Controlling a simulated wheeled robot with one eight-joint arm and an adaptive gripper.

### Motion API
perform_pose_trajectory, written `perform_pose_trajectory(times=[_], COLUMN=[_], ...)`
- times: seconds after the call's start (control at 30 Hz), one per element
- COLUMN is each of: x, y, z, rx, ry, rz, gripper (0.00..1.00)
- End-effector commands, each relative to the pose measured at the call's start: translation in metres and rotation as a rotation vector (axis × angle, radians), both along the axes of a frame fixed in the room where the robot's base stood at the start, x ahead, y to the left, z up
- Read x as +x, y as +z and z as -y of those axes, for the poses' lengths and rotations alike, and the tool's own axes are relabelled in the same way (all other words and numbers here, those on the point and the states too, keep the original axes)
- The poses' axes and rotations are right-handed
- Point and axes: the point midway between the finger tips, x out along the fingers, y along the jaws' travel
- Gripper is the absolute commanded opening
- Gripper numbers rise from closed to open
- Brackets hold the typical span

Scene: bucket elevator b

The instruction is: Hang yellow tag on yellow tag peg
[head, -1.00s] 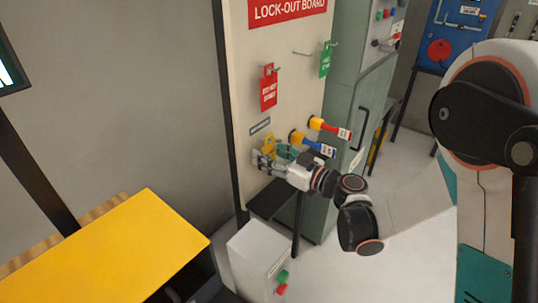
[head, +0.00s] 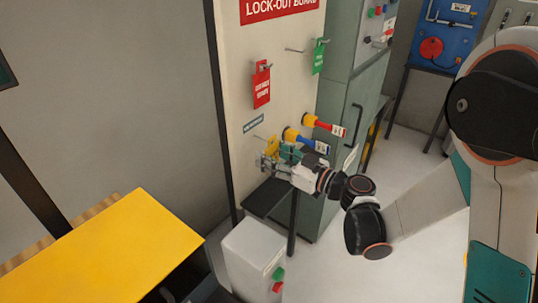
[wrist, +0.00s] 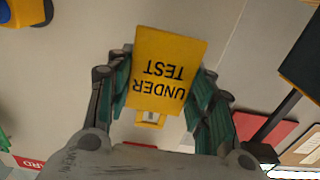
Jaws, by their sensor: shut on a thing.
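The yellow tag (head: 271,146) is in my gripper (head: 270,161), close to the lower part of the lock-out board (head: 239,75). In the wrist view the yellow tag (wrist: 168,75) reads "UNDER TEST" upside down. My gripper (wrist: 165,85) has one finger on each side of it. The tag's slotted end (wrist: 150,118) points toward the wrist. A thin peg (head: 258,138) shows under a small label plate (head: 253,124), just up and left of the tag. The tag appears apart from this peg, but the depth between them is hard to tell.
A red tag (head: 262,86) and a green tag (head: 319,57) hang higher up, with a bare peg (head: 295,50) between them. Red (head: 325,125) and blue (head: 307,141) handles stick out right of my gripper. A dark shelf (head: 267,198) lies below.

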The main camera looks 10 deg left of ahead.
Motion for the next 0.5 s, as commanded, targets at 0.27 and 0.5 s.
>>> perform_pose_trajectory(times=[0.27, 0.5], x=[-0.003, -0.007], y=[0.0, 0.0], z=[0.01, 0.018], rx=[0.0, 0.0], ry=[-0.002, -0.001], rz=[0.0, 0.0], gripper=[0.25, 0.25])
